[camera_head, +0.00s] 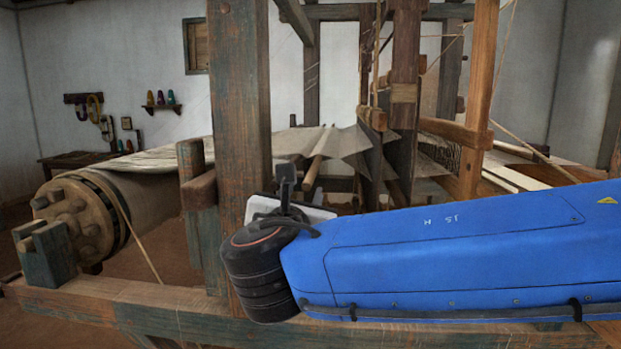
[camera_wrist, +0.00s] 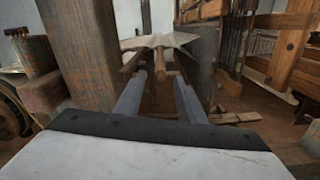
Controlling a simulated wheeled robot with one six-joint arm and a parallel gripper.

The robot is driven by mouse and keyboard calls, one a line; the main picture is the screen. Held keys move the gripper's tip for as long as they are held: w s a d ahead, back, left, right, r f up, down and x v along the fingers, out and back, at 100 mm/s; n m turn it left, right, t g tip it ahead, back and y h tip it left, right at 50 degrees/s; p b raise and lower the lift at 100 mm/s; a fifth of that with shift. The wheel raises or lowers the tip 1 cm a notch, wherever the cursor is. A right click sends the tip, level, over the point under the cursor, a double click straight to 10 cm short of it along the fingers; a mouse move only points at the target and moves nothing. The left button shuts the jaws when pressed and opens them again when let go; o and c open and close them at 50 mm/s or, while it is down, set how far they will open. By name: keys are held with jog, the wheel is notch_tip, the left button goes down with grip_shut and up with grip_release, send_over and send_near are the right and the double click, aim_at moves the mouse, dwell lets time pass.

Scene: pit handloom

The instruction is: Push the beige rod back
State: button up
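The beige rod (camera_head: 316,160) juts toward the camera from under the grey cloth (camera_head: 340,143) in the head view, between the thick front post and the loom's inner frame. In the wrist view the rod's near end (camera_wrist: 159,67) points at me, centred ahead between the fingers of my gripper (camera_wrist: 160,82). The two grey fingers are apart with nothing held between them. I cannot tell whether they touch the rod; it appears beyond or level with the tips. In the head view the fingers are largely hidden behind the wrist.
A thick wooden post (camera_head: 238,110) stands close to the left of my gripper. Dark upright frame posts (camera_head: 402,90) stand to the right. A cloth roller (camera_head: 110,210) lies at left, and a long beam (camera_head: 150,305) runs along the front.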

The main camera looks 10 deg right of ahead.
aim_at(311, 177)
jog(key=shift+x, duration=6.4)
grip_shut()
